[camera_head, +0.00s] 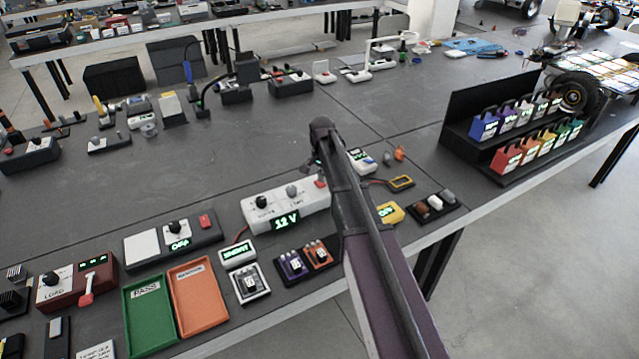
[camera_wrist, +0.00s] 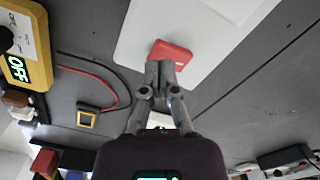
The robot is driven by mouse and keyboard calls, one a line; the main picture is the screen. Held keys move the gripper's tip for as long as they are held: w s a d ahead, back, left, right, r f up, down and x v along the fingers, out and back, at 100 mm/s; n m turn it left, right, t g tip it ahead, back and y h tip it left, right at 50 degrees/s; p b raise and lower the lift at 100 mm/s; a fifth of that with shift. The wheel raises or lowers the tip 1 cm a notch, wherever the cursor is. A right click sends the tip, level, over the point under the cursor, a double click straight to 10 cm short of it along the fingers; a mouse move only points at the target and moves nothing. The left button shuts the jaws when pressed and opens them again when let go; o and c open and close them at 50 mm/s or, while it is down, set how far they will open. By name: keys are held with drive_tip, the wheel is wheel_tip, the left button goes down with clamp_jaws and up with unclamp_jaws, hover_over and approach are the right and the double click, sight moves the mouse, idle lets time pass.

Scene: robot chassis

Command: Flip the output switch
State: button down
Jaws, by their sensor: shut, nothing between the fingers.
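In the wrist view the red switch (camera_wrist: 174,50) lies on the white casing (camera_wrist: 205,30), just beyond my fingertips. My gripper (camera_wrist: 160,72) is shut and empty, its tips overlapping the lower edge of the switch in the picture. I cannot tell whether they touch it. In the head view my arm hides most of the gripper.
A yellow meter reading OFF (camera_wrist: 20,70) and a small yellow-framed device (camera_wrist: 87,117) with red and black leads lie beside the supply. Green (camera_head: 150,315) and orange (camera_head: 198,295) trays lie front left.

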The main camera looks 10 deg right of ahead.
sight(322, 184)
drive_tip(key=shift+f+b, duration=0.8)
drive_tip(key=shift+f, duration=0.05)
idle(0.6)
drive_tip(key=shift+r, duration=0.1)
drive_tip(key=shift+r+p, duration=3.5)
drive_tip(key=shift+p, duration=0.1)
drive_tip(key=shift+s, duration=0.1)
drive_tip(key=s+n, duration=0.8)
drive_tip(key=s, duration=1.8)
drive_tip(key=shift+s+d, duration=0.2)
drive_tip(key=shift+s, duration=0.2)
